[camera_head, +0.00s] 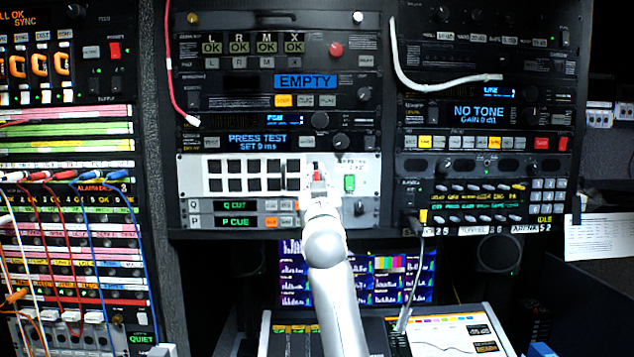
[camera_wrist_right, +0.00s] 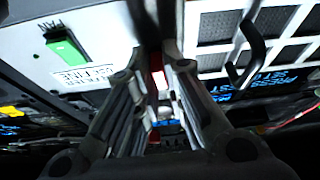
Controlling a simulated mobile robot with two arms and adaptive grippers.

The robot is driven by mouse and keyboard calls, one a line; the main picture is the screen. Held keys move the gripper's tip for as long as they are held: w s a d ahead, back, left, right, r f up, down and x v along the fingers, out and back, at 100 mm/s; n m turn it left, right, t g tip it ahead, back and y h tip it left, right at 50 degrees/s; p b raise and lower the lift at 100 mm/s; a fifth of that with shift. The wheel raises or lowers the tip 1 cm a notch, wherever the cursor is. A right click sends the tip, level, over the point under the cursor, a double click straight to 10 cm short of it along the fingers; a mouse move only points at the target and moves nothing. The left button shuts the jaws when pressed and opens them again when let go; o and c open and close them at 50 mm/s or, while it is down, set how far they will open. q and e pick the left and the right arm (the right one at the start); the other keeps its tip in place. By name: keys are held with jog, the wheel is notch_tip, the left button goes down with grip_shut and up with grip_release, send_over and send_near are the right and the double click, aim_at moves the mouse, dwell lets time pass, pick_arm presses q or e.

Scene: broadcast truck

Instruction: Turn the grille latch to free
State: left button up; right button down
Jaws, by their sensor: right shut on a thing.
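The white grille (camera_head: 208,167) with dark square openings is on the rack's pale panel. It also shows in the right wrist view (camera_wrist_right: 213,62), with a black hook-shaped handle (camera_wrist_right: 252,52). A small red and white piece, apparently the latch (camera_head: 316,172), stands at the grille's right edge. My right gripper (camera_head: 318,188) is at this piece, reaching up from below. In the right wrist view the fingers (camera_wrist_right: 156,68) are closed around the red piece (camera_wrist_right: 157,78), which is mostly hidden between them. Its exact turn angle cannot be told. My left gripper is not in view.
A green switch (camera_head: 349,183) and a knob (camera_head: 360,208) sit close to the right of my gripper. Q and P button rows (camera_head: 236,206) lie just below the grille. A white cable (camera_head: 400,70) and a red cable (camera_head: 171,70) hang nearby. A desk console (camera_head: 450,335) stands below.

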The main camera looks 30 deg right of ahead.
jog(key=shift+m+h+b, duration=0.4)
jog(key=shift+m+b, duration=0.3)
jog(key=shift+m, duration=0.2)
jog(key=c, duration=1.8)
grip_release()
jog(key=shift+c, duration=0.2)
jog(key=v, duration=1.2)
jog(key=shift+r, duration=0.1)
